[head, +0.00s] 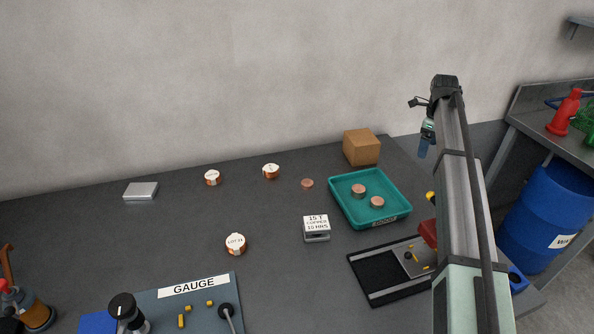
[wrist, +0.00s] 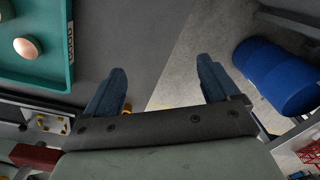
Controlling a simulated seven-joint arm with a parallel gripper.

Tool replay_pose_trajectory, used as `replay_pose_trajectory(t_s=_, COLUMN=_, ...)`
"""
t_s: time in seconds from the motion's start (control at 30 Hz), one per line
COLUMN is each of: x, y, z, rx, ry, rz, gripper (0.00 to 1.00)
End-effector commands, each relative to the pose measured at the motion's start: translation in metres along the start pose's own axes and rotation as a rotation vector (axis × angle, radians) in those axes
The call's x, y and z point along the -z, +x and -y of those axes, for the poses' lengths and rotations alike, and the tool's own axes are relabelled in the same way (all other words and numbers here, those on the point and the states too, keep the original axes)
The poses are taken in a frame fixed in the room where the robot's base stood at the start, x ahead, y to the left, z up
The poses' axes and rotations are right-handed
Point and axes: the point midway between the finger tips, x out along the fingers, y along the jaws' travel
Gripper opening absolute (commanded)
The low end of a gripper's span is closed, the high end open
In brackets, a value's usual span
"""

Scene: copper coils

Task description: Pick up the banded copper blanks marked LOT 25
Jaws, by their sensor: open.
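Three copper blanks with white labelled tops and bands stand on the dark table in the head view. One is at the back left (head: 212,178), one at the back middle (head: 271,171), and one nearer the front (head: 235,244). The front one's label seems to start with LOT, but its number is unclear; the other two are too small to read. My gripper (head: 423,148) hangs at the right, beyond the table's right edge and far from the blanks.
A teal tray (head: 340,205) holds two unbanded copper pieces; another (head: 307,184) lies beside it. Around are a cardboard box (head: 361,148), a labelled block (head: 316,229), a silver case (head: 140,191), a black mat (head: 380,282), a gauge board (head: 200,310) and a blue barrel (head: 545,225).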

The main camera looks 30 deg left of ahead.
Motion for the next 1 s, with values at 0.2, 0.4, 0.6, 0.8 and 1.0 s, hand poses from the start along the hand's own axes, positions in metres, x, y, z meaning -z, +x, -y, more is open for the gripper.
replay_pose_trajectory(t_s=0.2, x=-0.113, y=-0.013, z=-0.056, rx=-0.012, ry=-0.053, rz=0.009, gripper=0.89)
replay_pose_trajectory(t_s=0.4, x=-0.204, y=-0.025, z=-0.118, rx=-0.023, ry=-0.096, rz=0.015, gripper=0.89)
replay_pose_trajectory(t_s=0.6, x=-0.288, y=-0.038, z=-0.192, rx=-0.035, ry=-0.137, rz=0.018, gripper=0.89)
replay_pose_trajectory(t_s=0.8, x=-0.356, y=-0.05, z=-0.268, rx=-0.045, ry=-0.175, rz=0.019, gripper=0.89)
replay_pose_trajectory(t_s=1.0, x=-0.392, y=-0.057, z=-0.317, rx=-0.052, ry=-0.195, rz=0.017, gripper=0.89)
